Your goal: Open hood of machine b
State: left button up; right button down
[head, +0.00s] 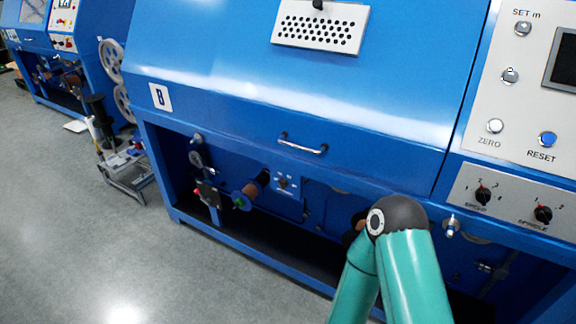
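Machine B is the large blue machine filling the middle of the head view, marked with a white B label (160,97). Its blue sloped hood (230,85) looks closed, with its lower edge just above the dark open bay. A metal bar handle (302,145) sits near the hood's lower edge. A teal arm of mine with a dark joint rises from the bottom, right of and below the handle. It hides part of the bay. Neither gripper can be made out, and nothing is seen touching the handle.
A control panel (515,110) with knobs and buttons is at the right. A perforated plate (320,27) is on the hood. The bay holds spindles and fittings. A small metal stand (125,165) is on the floor at left, near another blue machine (75,65). The grey floor at lower left is clear.

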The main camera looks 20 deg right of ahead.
aim_at(390, 113)
jog(key=z, duration=0.2)
jog(key=i, duration=0.9)
jog(key=u, duration=0.1)
